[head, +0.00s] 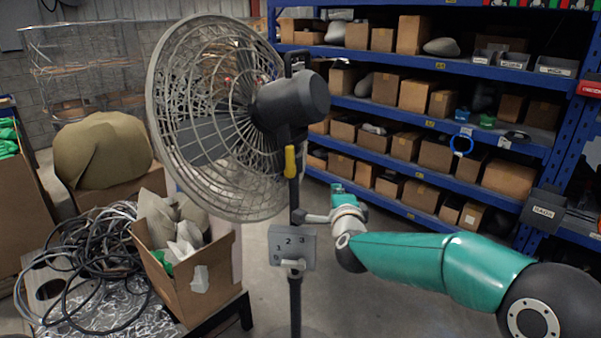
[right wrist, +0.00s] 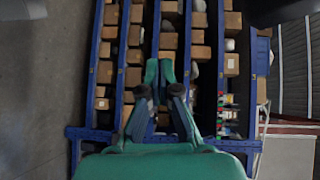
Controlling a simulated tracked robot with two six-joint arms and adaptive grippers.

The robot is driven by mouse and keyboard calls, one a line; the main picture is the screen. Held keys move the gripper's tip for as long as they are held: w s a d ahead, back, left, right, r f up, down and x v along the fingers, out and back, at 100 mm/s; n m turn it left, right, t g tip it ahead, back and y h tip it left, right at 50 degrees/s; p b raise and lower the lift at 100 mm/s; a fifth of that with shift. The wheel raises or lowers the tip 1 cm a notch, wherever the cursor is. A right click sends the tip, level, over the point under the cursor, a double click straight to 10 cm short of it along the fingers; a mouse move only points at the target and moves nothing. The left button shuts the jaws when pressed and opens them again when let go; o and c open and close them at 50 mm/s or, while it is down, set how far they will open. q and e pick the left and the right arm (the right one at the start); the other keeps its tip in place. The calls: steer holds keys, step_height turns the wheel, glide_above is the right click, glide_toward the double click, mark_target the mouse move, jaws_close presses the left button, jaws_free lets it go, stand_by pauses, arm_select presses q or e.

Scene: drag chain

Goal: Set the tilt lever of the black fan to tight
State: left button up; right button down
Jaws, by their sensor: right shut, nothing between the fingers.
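The black fan (head: 291,100) stands in the middle of the head view, its grey wire cage (head: 205,120) facing left. A yellow lever (head: 290,162) hangs about upright below the motor housing, beside the pole. I take it for the tilt lever; its setting cannot be read. A grey control box (head: 292,247) with numbers and a knob sits lower on the pole. My right gripper (head: 337,189) is right of the pole and a little below the lever, apart from it. In the right wrist view its fingers (right wrist: 159,72) are together and empty. My left gripper is not in view.
Blue shelves (head: 430,129) with cardboard boxes stand behind the fan and also fill much of the right wrist view. An open carton (head: 205,285) and coiled cables (head: 90,260) lie at the lower left. Clear floor (head: 385,290) shows right of the pole.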

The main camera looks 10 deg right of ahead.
mark_target(290, 162)
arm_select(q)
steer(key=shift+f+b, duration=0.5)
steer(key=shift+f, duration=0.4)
arm_select(e)
steer(key=shift+t+y, duration=0.5)
steer(key=shift+t, duration=0.1)
steer(key=a+r, duration=0.2)
steer(key=s+a+r, duration=0.1)
steer(key=r, duration=0.1)
steer(key=shift+s+a+r, duration=0.1)
steer(key=shift+a+r, duration=0.1)
steer(key=shift+a, duration=0.2)
arm_select(q)
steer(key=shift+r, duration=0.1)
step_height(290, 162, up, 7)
steer(key=p, duration=0.6)
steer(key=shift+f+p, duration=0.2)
steer(key=shift+p, duration=0.15)
arm_select(e)
steer(key=w+a, duration=0.3)
steer(key=w, duration=0.8)
steer(key=shift+n, duration=0.3)
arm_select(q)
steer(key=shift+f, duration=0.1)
arm_select(e)
steer(key=shift+w+a, duration=0.1)
steer(key=shift+a, duration=0.05)
